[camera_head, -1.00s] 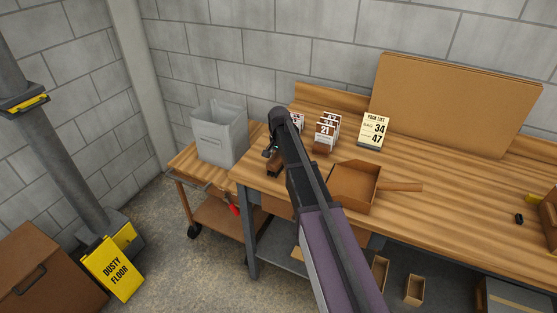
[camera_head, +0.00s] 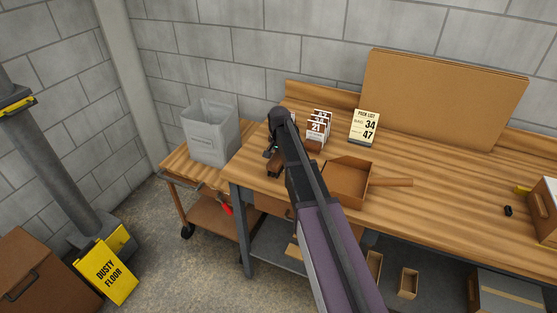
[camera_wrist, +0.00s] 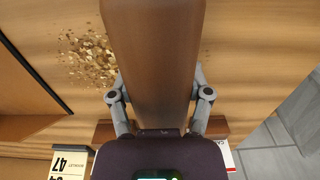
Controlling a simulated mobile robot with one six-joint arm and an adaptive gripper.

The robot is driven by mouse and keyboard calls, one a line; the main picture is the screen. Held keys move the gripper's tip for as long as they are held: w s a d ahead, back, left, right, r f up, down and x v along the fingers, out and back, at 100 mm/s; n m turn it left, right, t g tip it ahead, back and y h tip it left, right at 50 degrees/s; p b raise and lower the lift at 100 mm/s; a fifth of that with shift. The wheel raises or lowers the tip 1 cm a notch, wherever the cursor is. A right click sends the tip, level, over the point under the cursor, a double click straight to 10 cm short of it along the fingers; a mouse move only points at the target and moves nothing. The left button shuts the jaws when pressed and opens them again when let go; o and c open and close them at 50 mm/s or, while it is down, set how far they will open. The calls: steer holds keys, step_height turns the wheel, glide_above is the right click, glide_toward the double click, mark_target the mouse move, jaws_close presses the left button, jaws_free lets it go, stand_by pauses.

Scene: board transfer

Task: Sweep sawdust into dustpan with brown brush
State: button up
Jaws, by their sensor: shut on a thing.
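My gripper (camera_wrist: 160,98) is shut on the brown brush (camera_wrist: 152,45), whose broad smooth body fills the middle of the wrist view. In the head view the brush (camera_head: 277,167) shows beside my gripper, partly hidden by my arm, over the left part of the bench. A scattered pile of sawdust (camera_wrist: 92,62) lies on the wood left of the brush in the wrist view, with crumbs also just right of it. The brown dustpan (camera_head: 346,184) lies on the bench right of my arm, handle to the right; its wall shows at the wrist view's left edge (camera_wrist: 25,75).
Number cards (camera_head: 318,128) in a wooden holder and a pick list sign (camera_head: 364,127) stand behind the brush. A grey bin (camera_head: 211,133) stands on a cart to the left. A brown board (camera_head: 440,100) leans at the back. The bench right of the dustpan handle is mostly clear.

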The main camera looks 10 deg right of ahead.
steer(key=shift+s+d+f, duration=0.1)
steer(key=shift+s+d, duration=0.45)
steer(key=shift+d, duration=0.2)
steer(key=shift+s+d, duration=0.5)
steer(key=shift+d, duration=0.2)
steer(key=shift+s, duration=0.1)
steer(key=shift+s+d, duration=0.45)
steer(key=shift+d, duration=0.25)
steer(key=shift+s+d, duration=0.45)
steer(key=shift+d, duration=0.25)
steer(key=shift+s+d, duration=1.1)
steer(key=shift+d, duration=0.3)
steer(key=shift+w, duration=0.1)
steer(key=shift+w+a+f+b, duration=0.15)
steer(key=shift+w+a, duration=0.35)
steer(key=shift+a, duration=0.25)
steer(key=shift+w+a+r+b, duration=0.15)
steer(key=shift+w+a, duration=0.3)
steer(key=shift+a, duration=0.25)
